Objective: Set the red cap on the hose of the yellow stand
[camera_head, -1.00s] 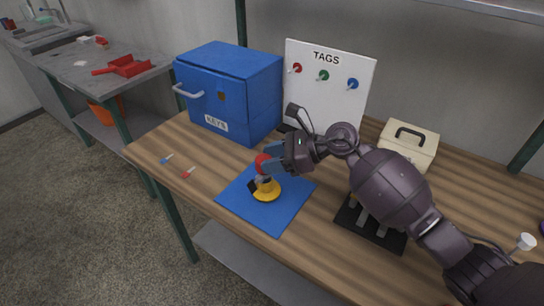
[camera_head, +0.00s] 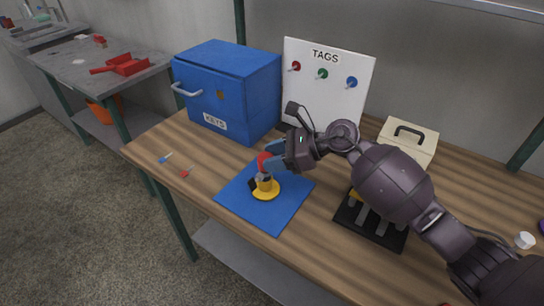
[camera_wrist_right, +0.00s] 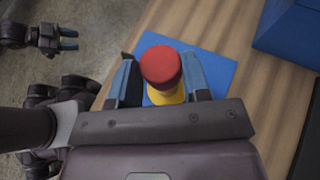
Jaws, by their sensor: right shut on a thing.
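The red cap (camera_head: 264,161) is between the blue fingers of my right gripper (camera_head: 271,158), which is shut on it. It also shows from above in the right wrist view (camera_wrist_right: 160,66). The yellow stand (camera_head: 267,191) is on the blue mat (camera_head: 285,207), directly below the cap. A short grey and dark piece shows between cap and stand; I cannot tell whether the cap touches the hose or is seated on it. In the right wrist view the cap hides the hose top. My left gripper (camera_wrist_right: 69,39) is at the upper left there, fingers apart and empty.
The blue keys box (camera_head: 228,90) and white tags board (camera_head: 325,85) stand behind the mat. A black rack (camera_head: 372,226) lies under my right arm, and a cream case (camera_head: 408,140) is behind it.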

